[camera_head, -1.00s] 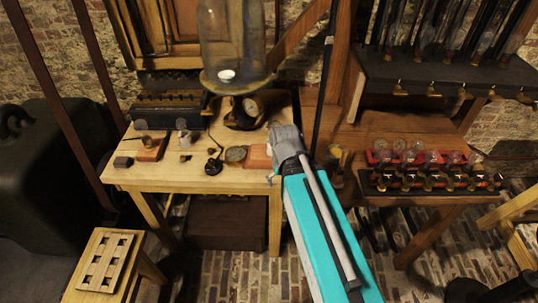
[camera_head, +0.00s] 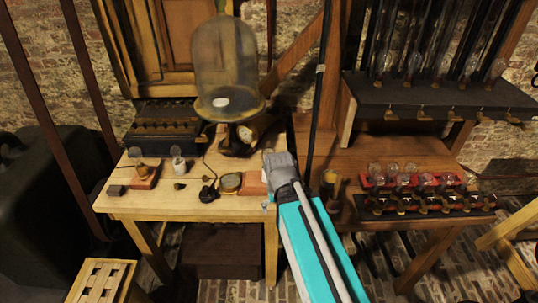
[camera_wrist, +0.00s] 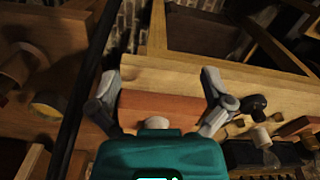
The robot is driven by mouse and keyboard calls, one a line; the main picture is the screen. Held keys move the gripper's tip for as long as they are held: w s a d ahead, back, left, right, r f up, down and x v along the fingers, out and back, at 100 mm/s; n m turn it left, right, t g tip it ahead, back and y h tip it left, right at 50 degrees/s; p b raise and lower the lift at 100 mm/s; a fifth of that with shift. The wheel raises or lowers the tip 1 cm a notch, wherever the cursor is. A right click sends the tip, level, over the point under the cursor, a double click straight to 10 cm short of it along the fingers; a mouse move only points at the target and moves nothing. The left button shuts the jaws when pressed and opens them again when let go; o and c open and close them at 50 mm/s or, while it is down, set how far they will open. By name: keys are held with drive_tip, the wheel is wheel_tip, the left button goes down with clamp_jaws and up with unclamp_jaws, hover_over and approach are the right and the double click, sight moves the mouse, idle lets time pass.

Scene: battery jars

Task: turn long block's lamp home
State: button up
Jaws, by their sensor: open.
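A long reddish block (camera_wrist: 165,106) lies between my gripper's fingers in the wrist view, near the table's edge. A pale rounded piece (camera_wrist: 157,122) shows at its side, partly hidden by my gripper's body; I cannot tell if it is a lamp. In the head view the block (camera_head: 253,184) shows left of my gripper (camera_head: 268,203), its right part hidden. My gripper is open, its fingers also spread wide in the wrist view (camera_wrist: 161,88); it holds nothing.
The pale table (camera_head: 190,208) also holds a glass jar (camera_head: 225,60), a brass disc (camera_head: 230,182) and a dark battery box (camera_head: 160,130). On the right bench, glass bulbs stand on a red rack (camera_head: 430,180) behind a black rack (camera_head: 425,203). A dark pole (camera_head: 318,115) stands close right.

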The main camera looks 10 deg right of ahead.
sight(269, 152)
drive_tip(key=w+d+r+m+p, duration=0.2)
drive_tip(key=w+r+m+p, duration=1.2)
drive_tip(key=w+r+p, duration=0.5)
drive_tip(key=shift+w+r+p, duration=0.4)
drive_tip(key=shift+r+p, duration=0.1)
drive_tip(key=shift+f, duration=0.15)
wheel_tip(269, 152, down, 14)
drive_tip(key=b, duration=1.3)
drive_tip(key=shift+r+b, duration=0.25)
drive_tip(key=shift+b, duration=0.15)
drive_tip(key=c, duration=1.1)
drive_tip(key=shift+m, duration=3.2)
drive_tip(key=shift+c, duration=0.2)
